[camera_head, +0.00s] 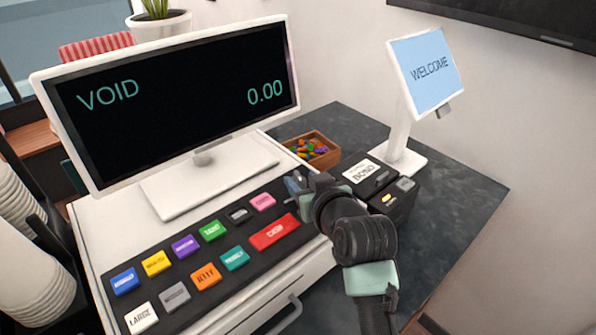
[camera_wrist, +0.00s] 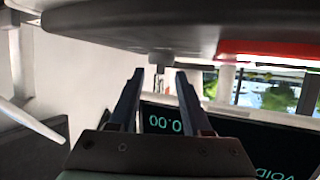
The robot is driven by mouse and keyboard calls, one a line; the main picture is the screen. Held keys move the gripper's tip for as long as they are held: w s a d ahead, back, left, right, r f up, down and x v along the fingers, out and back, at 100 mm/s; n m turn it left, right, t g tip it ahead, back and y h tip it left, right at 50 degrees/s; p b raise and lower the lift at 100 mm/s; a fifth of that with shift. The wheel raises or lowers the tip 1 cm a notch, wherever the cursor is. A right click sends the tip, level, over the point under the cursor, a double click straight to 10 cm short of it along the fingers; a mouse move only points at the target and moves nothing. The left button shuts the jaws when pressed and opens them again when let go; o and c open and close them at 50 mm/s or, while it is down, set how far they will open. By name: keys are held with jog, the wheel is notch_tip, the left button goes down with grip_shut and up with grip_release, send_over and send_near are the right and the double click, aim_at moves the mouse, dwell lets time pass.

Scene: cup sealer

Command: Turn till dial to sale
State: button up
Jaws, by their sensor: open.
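The till screen (camera_head: 180,100) reads VOID and 0.00 in the head view. The same screen shows upside down in the wrist view (camera_wrist: 235,145). The till's key panel (camera_head: 215,243) has several coloured keys. My gripper (camera_head: 297,184) is at the panel's right end, low over it. In the wrist view my gripper (camera_wrist: 158,82) is open, its two dark fingers apart. A small grey knob, likely the dial (camera_wrist: 160,60), shows between or just beyond the fingertips; I cannot tell whether they touch it. In the head view the gripper hides the dial.
A wooden box of coloured bits (camera_head: 322,158) stands behind my gripper. The customer display (camera_head: 427,70) stands at the back right. The dark counter (camera_head: 465,190) is clear at right.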

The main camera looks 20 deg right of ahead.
aim_at(300, 178)
jog(key=shift+x, duration=1.85)
grip_shut()
